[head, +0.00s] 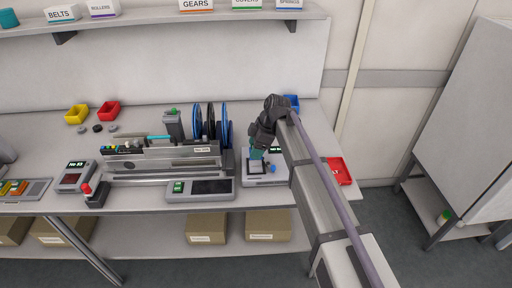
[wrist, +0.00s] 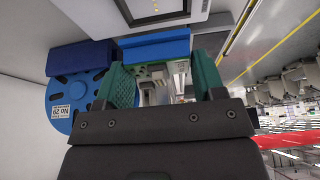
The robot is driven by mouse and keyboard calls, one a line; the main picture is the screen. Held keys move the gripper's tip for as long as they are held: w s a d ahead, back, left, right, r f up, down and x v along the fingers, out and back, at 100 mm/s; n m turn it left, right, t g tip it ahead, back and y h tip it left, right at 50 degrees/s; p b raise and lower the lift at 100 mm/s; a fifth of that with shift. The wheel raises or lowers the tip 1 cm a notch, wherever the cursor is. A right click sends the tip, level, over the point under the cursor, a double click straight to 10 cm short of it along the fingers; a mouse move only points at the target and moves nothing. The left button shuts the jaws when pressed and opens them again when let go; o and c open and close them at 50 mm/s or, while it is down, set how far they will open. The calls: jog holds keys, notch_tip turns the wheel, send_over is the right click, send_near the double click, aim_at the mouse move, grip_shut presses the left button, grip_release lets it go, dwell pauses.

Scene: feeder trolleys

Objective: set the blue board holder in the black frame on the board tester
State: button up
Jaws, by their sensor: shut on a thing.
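My gripper (head: 257,154) has teal fingers and is low over the pale board tester (head: 250,182) in the head view. In the wrist view my gripper (wrist: 162,85) is shut on the blue board holder (wrist: 155,46), whose blue bar shows beyond the fingertips. A green board edge shows between the fingers. The fingers and arm hide part of the tester. I cannot tell whether the holder touches the frame.
A feeder trolley with blue and black reels (head: 224,121) stands left of my gripper. A grey device with a dark display (head: 210,187) lies at the front edge.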

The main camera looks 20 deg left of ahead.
aim_at(256, 166)
jog(key=shift+f+b, duration=2.4)
jog(key=shift+f, duration=0.35)
jog(key=shift+f+b, duration=0.35)
jog(key=o, duration=1)
jog(key=p+v, duration=1)
jog(key=v, duration=0.1)
jog(key=shift+d+f, duration=0.1)
jog(key=shift+d, duration=0.05)
